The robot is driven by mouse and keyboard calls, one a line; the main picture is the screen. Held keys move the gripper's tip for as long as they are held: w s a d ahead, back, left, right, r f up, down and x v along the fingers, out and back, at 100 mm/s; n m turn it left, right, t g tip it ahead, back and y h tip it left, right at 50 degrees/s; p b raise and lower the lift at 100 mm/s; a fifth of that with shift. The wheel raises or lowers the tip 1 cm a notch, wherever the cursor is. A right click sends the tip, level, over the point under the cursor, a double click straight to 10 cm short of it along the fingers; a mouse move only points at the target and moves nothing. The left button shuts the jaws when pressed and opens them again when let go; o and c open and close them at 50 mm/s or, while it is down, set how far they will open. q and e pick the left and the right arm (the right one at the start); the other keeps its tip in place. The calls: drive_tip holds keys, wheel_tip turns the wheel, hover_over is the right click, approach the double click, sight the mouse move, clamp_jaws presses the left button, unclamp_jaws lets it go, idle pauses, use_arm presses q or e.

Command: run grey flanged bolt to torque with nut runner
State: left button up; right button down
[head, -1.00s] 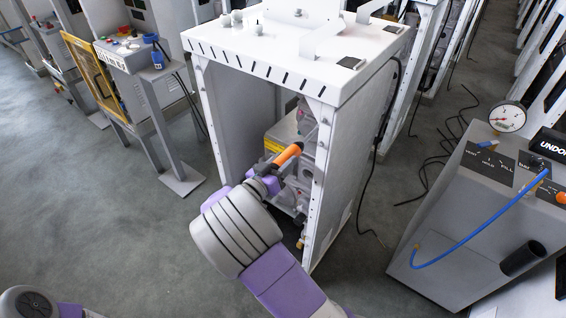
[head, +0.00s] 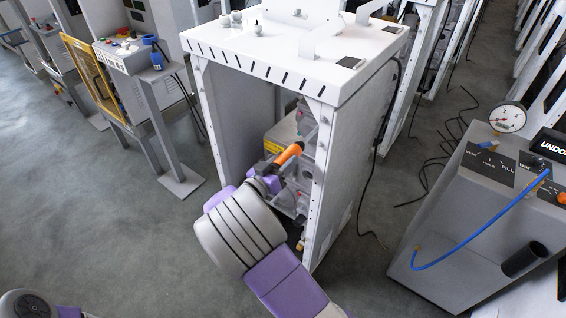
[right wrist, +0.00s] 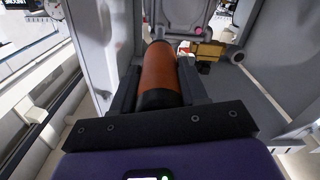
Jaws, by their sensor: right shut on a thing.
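The nut runner (head: 289,154), an orange cylinder with black ends, is in my right gripper (head: 270,172) at the open front of the white dispenser frame (head: 300,88). In the right wrist view the nut runner (right wrist: 160,75) lies between the two dark fingers, which are shut on it, and it points away into the frame. Its working tip is hidden there. Small grey fittings show along the frame's right post, but I cannot tell which is the grey flanged bolt, or whether the tool touches it. My left gripper is out of view.
Inside the frame are grey machinery and a box with a yellow label (head: 272,146). A grey cabinet with a pressure gauge (head: 508,118) and a blue hose (head: 478,232) stands at the right. A control box on a stand (head: 135,54) is at the left. Black cables lie on the floor.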

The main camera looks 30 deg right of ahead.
drive_tip(key=shift+w+d+r+b, duration=0.15)
drive_tip(key=shift+d+b, duration=0.15)
drive_tip(key=shift+d, duration=0.2)
idle(1.5)
drive_tip(key=v, duration=0.7)
idle(0.6)
